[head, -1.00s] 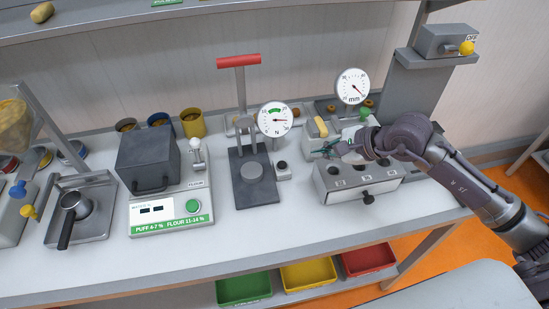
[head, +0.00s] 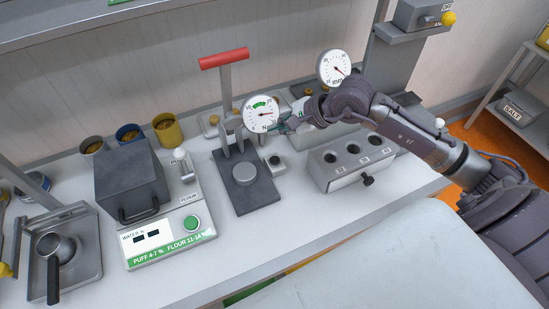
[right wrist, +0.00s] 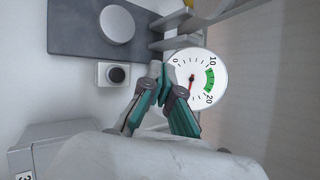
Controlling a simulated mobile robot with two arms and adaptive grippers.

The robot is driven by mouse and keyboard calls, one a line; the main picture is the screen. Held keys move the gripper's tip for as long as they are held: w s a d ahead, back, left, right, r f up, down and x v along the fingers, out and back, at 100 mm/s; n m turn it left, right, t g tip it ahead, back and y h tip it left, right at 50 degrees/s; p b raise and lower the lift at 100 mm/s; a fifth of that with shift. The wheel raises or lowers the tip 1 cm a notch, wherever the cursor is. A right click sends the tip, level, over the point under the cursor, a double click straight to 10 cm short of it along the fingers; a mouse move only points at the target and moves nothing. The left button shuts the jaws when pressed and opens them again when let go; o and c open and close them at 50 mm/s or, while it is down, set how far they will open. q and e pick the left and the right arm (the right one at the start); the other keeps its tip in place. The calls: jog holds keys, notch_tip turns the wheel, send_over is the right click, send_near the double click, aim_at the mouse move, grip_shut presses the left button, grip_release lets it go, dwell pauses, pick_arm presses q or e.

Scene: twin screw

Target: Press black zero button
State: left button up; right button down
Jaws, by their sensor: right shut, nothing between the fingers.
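The black zero button (head: 275,159) is a small round black button on a small pale box, right of the press base. It also shows in the right wrist view (right wrist: 116,74), left of the fingers and apart from them. My right gripper (head: 277,127) is shut and empty, above and behind the button, close to the dial gauge marked N (head: 260,113). In the right wrist view its teal fingers (right wrist: 157,80) meet in front of the gauge's lower edge. My left gripper is not in view.
The press with a red handle (head: 224,58) and a dark base (head: 258,193) stands left of the button. A grey box with several holes (head: 352,158) stands to the right. Counter in front of the button is clear.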

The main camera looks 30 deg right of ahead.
aim_at(277, 160)
notch_tip(277, 160, down, 4)
jog(key=shift+f+b, duration=0.1)
jog(key=shift+b, duration=0.65)
notch_tip(277, 160, down, 4)
jog(key=b, duration=0.2)
jog(key=shift+b, duration=0.3)
jog(key=shift+w+f+b, duration=0.1)
jog(key=shift+f+b, duration=0.1)
jog(key=shift+b, duration=0.2)
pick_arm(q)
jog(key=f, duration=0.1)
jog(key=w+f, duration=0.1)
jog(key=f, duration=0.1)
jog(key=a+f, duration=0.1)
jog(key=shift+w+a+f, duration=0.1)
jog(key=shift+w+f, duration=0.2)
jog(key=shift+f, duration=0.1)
pick_arm(e)
jog(key=shift+r, duration=0.1)
pick_arm(q)
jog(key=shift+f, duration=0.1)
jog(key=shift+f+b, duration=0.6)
jog(key=shift+b, duration=0.05)
pick_arm(e)
jog(key=shift+f, duration=0.45)
